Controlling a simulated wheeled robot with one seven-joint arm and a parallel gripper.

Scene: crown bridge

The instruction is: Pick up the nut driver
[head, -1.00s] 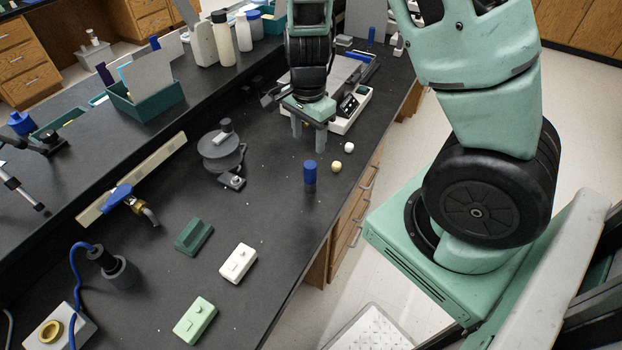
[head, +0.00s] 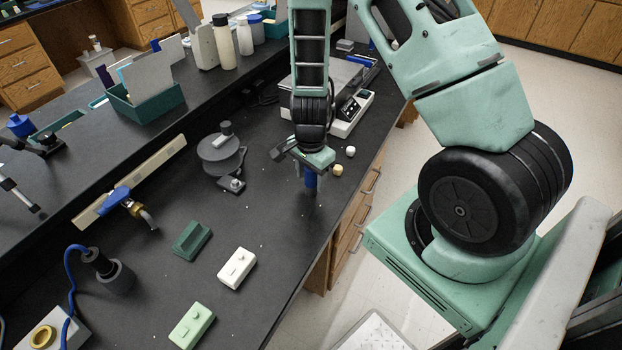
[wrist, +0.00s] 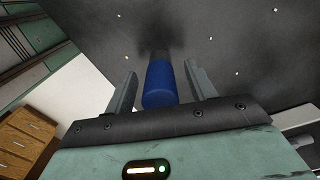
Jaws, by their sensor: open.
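The nut driver is the blue-handled piece (head: 310,180) standing upright on the black bench near its front edge, with a dark lower part. In the wrist view its blue handle (wrist: 160,84) lies between my two fingers, a little nearer the left-hand middle, with a visible gap to each finger. My gripper (head: 307,172) points down over it in the head view, and the fingers are partly hidden there. In the wrist view my gripper (wrist: 158,88) is open, with the fingers on either side of the handle. The driver's lower end is dark and hard to make out.
A white ball (head: 350,151) and a tan ball (head: 337,170) lie just right of the driver. A grey round device (head: 220,155) stands to the left. A scale (head: 350,112) is behind. White (head: 236,268) and green blocks (head: 192,325) lie nearer. The bench between is clear.

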